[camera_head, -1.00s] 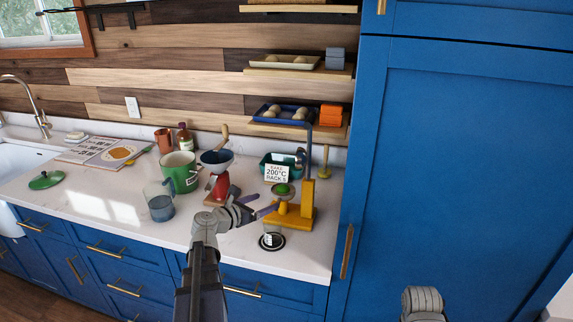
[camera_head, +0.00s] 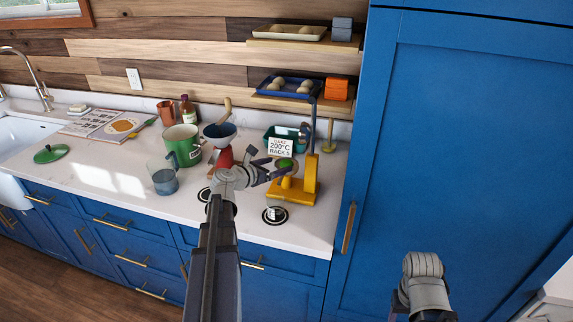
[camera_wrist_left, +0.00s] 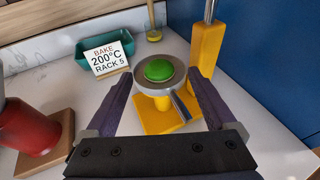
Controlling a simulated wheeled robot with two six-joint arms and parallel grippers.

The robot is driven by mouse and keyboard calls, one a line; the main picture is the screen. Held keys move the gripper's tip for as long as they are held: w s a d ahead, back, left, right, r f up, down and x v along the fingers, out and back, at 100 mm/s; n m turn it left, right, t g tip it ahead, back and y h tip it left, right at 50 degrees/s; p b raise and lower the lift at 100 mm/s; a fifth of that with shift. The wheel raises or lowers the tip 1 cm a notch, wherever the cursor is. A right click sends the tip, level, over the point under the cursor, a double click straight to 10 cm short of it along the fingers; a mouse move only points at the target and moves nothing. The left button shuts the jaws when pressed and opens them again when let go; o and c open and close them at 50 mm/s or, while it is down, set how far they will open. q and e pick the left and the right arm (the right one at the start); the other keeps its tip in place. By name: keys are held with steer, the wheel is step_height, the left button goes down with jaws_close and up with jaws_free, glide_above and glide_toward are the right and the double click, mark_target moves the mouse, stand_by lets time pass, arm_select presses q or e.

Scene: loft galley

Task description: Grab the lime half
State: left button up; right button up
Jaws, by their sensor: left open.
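The lime half (camera_head: 285,164) is a small green dome resting in the grey cup of a yellow press (camera_head: 292,190) on the counter. It also shows in the left wrist view (camera_wrist_left: 158,70), cut side hidden, with the cup (camera_wrist_left: 150,87) around it. My left gripper (camera_head: 268,165) is open at the left side of the press. In the left wrist view its two dark fingers (camera_wrist_left: 160,95) stand apart, one on each side of the cup's near part, with the lime half just beyond and between their tips. My right gripper is not visible, only part of my right arm.
The press's upright arm (camera_wrist_left: 205,45) rises just right of the lime half. A sign (camera_head: 281,147) stands by a teal tray (camera_wrist_left: 97,57) behind. A red grinder (camera_head: 223,158) is close on the left. A tall blue cabinet (camera_head: 450,150) bounds the right.

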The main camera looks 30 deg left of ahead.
mark_target(287, 161)
arm_select(q)
steer(key=b+x, duration=0.1)
steer(key=x, duration=0.3)
steer(key=shift+a, duration=0.1)
jaws_close()
stand_by(0.5)
steer(key=shift+r, duration=0.15)
step_height(287, 161, up, 18)
steer(key=p, duration=1.8)
